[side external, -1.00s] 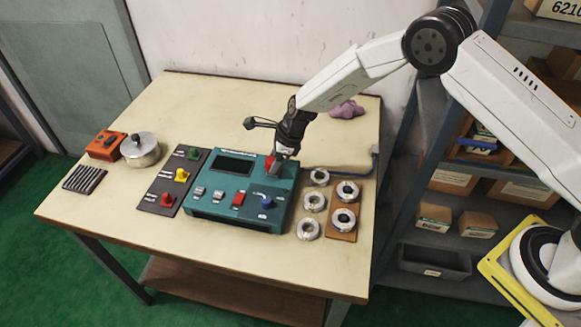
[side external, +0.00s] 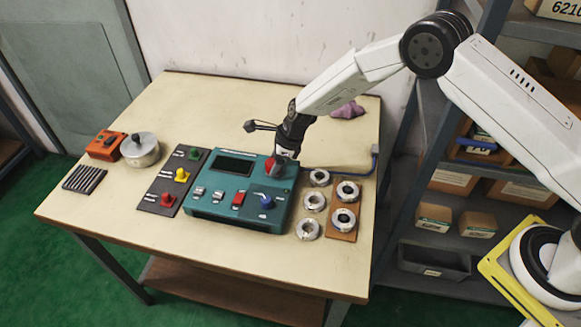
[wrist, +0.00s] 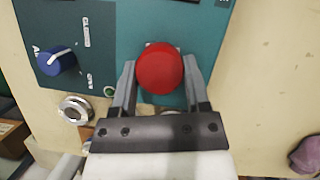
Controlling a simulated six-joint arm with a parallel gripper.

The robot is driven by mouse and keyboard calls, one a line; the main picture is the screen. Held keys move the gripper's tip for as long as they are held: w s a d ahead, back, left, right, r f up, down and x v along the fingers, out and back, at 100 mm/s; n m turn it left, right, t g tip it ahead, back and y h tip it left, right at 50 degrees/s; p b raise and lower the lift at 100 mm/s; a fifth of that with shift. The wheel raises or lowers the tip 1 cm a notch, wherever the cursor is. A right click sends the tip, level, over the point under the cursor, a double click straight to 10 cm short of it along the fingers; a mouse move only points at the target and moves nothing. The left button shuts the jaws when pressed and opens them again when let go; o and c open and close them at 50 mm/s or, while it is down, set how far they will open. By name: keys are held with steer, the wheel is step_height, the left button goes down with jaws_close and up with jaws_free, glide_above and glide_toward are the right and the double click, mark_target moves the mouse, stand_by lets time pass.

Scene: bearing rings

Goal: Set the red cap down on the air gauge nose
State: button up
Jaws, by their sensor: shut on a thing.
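The red cap (wrist: 160,69) is between the two fingers of my gripper (wrist: 161,84) in the wrist view, held from both sides. In the side view the red cap (side external: 270,166) shows partly beside my gripper (side external: 277,168), over the upper right part of the teal air gauge box (side external: 215,174). The air gauge nose is not clearly visible; the cap and fingers cover that spot. A small pale edge shows just above the cap in the wrist view. I cannot tell whether the cap touches the nose.
A blue knob (side external: 266,202) and several switches are on the box's face. Several bearing rings (side external: 314,201) lie to its right, some on a brown board (side external: 341,236). A dark panel with coloured caps (side external: 172,180) is to its left. A blue cable (side external: 340,172) runs behind the rings.

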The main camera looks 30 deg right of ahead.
stand_by(0.4)
steer(key=o, duration=1.3)
steer(key=shift+r, duration=3.75)
